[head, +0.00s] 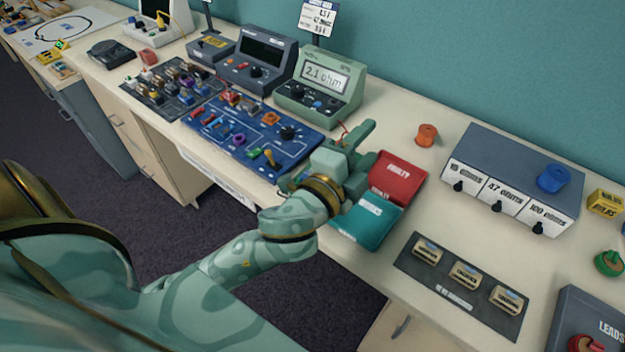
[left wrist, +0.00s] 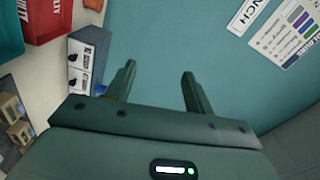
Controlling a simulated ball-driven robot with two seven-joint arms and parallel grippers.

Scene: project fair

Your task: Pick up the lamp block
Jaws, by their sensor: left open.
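I cannot tell which piece is the lamp block. Small coloured blocks stand in rows on a dark mat (head: 133,92) at the left of the bench in the head view. More small parts sit on a blue circuit board (head: 230,149) at the middle. My left gripper (head: 371,141) is open over the bench, just right of the blue board and above the red tray. It hides the board's right end. In the left wrist view my left gripper (left wrist: 157,80) has its two fingers apart with nothing between them. My right gripper is not in view.
A green ohm meter (head: 341,99) stands behind the board. A red tray (head: 415,168) and a teal tray (head: 352,232) lie near my gripper. A resistor box (head: 500,146) with a blue spool (head: 553,178) on it stands right. A dark plate (head: 409,262) holds three blocks.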

